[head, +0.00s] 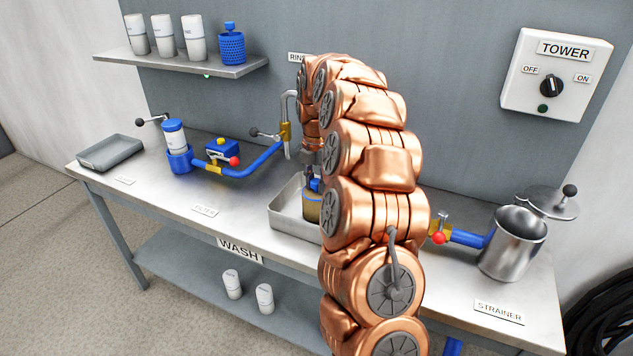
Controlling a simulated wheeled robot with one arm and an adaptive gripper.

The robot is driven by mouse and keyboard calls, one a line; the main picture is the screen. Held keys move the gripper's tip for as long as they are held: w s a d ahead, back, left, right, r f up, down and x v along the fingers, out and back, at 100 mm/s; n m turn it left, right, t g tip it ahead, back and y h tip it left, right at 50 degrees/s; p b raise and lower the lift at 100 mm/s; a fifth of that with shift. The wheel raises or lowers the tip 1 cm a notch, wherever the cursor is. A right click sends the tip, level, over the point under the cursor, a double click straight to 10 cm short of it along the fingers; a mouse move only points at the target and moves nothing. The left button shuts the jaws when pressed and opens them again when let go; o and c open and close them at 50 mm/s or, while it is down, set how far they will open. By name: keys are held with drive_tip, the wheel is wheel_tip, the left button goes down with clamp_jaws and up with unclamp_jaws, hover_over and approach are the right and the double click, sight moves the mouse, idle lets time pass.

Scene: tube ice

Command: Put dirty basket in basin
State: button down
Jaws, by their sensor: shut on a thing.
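The basin (290,222) is a shallow grey metal tub on the bench, below a tap, with its right part hidden behind my copper arm. My gripper (312,180) points down over it and is mostly hidden by my arm. It is shut on the dirty basket (311,211), a dark, brownish-yellow cylinder with a blue top. The basket is upright and within the basin's outline in the head view. I cannot tell whether it touches the basin's floor.
A blue filter housing (177,157) and blue pipe (258,165) stand left of the basin. A metal strainer pot (511,243) is at right. A grey tray (110,153) lies far left. A clean blue basket (231,48) stands on the shelf. The bench front left of the basin is clear.

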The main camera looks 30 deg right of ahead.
drive_tip(key=shift+f, duration=0.15)
drive_tip(key=c, duration=0.9)
unclamp_jaws()
wheel_tip(320, 180, up, 12)
drive_tip(key=shift+r+b, duration=0.15)
drive_tip(key=shift+b, duration=0.55)
